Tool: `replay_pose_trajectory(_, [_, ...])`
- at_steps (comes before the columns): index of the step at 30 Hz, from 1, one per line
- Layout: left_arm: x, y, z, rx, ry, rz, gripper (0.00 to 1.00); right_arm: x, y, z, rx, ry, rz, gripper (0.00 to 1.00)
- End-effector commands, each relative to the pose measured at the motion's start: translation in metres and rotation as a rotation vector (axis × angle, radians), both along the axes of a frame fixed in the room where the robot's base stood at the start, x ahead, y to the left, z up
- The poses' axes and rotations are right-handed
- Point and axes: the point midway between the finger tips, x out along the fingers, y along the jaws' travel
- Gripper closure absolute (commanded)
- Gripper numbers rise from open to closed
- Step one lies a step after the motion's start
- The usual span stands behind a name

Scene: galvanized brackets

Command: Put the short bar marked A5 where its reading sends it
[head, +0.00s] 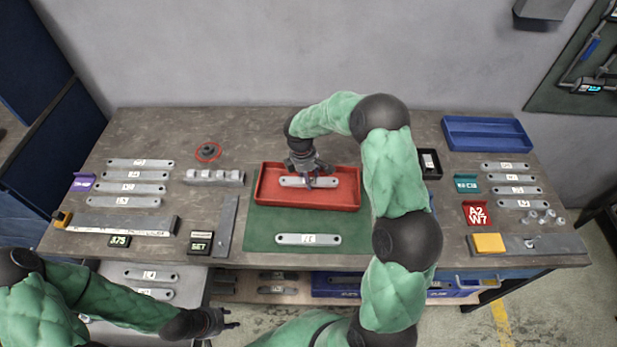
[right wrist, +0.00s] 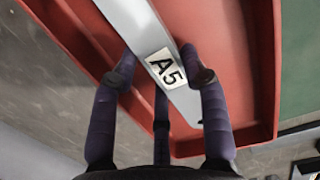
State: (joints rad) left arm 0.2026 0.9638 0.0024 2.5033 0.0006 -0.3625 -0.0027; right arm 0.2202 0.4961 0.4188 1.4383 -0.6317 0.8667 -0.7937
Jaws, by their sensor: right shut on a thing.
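The short grey bar marked A5 (right wrist: 166,68) lies between the fingers of my right gripper (right wrist: 160,78) in the right wrist view, its label readable. In the head view this bar (head: 330,183) is at the red tray (head: 305,203), inside its outline, and my right gripper (head: 308,181) is down on it, shut. I cannot tell whether the bar touches the tray floor. My left gripper (head: 236,318) is empty in front of the table's front edge, its fingers apart.
Another bar (head: 308,239) lies on the green mat (head: 262,228) before the tray. Rows of bars lie left (head: 140,162) and right (head: 505,166), near purple (head: 83,182), teal (head: 466,184) and red A2 W7 (head: 476,212) markers. A blue tray (head: 487,134) stands back right. Displays read .375 (head: 119,241) and SET (head: 200,246).

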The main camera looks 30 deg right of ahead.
Motion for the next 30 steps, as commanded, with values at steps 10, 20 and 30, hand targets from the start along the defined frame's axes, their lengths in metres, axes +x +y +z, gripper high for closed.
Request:
replay_pose_trajectory(10, [0.000, 0.000, -0.005, 0.000, 0.000, 0.000, 0.60, 0.000, 0.000, -0.009, 0.000, 0.000, -0.001, 1.00])
replay_pose_trajectory(20, [0.000, 0.000, -0.007, 0.000, 0.000, 0.000, 0.60, -0.001, 0.001, -0.013, 0.001, 0.003, 0.000, 0.33])
replay_pose_trajectory(30, [0.000, 0.000, -0.007, 0.000, 0.000, 0.000, 0.60, -0.001, 0.001, -0.013, 0.001, 0.002, 0.001, 0.31])
